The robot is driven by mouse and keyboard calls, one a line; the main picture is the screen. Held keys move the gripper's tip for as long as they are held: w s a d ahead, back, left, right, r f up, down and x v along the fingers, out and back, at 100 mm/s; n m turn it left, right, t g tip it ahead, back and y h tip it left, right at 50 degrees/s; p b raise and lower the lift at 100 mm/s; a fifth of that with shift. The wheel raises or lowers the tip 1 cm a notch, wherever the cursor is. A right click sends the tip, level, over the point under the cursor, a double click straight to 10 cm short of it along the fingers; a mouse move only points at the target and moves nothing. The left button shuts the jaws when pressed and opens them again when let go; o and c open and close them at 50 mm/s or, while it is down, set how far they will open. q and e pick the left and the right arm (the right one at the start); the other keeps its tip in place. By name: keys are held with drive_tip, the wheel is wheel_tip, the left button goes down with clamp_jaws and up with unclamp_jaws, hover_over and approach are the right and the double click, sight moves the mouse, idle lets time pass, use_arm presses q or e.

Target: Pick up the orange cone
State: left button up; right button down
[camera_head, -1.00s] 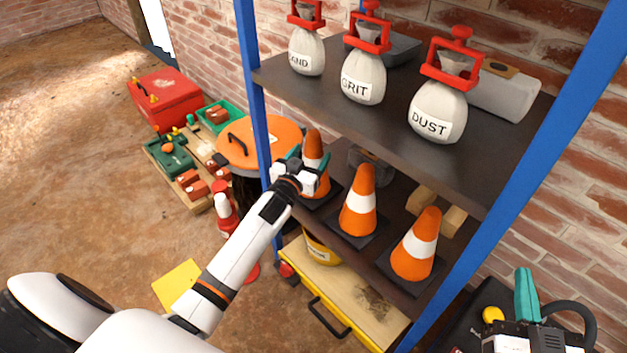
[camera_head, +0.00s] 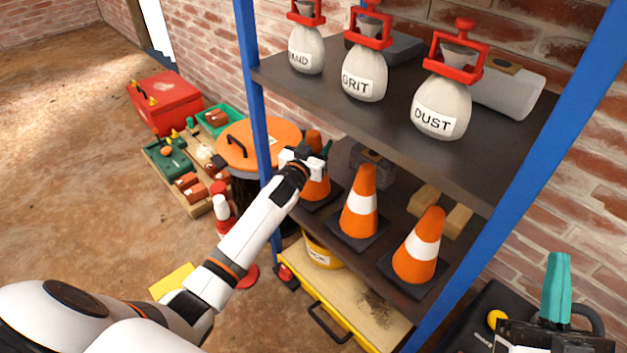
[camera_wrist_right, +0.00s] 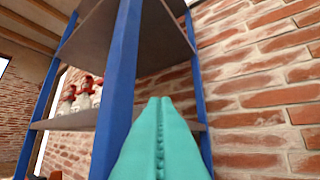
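Three orange cones with white bands stand upright in a row on the lower shelf: a left cone (camera_head: 317,188), a middle cone (camera_head: 360,203) and a right cone (camera_head: 417,247). My left gripper (camera_head: 318,152) is at the left cone and hides its middle. Some teal finger shows beside the cone's right side, but the wrist covers the rest, so its grip is unclear. My right gripper (camera_head: 556,262) is far from the cones, at the lower right beyond the blue post. Its teal fingers are together and empty in the right wrist view (camera_wrist_right: 160,105).
The upper shelf (camera_head: 400,130) carries sacks in red clamps above the cones. Blue posts (camera_head: 254,90) flank the shelves. An orange-lidded bin (camera_head: 250,142) stands left of the rack. Wood blocks (camera_head: 457,221) lie behind the right cone.

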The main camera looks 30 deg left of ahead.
use_arm(q)
clamp_jaws()
drive_tip(key=shift+r, duration=0.25)
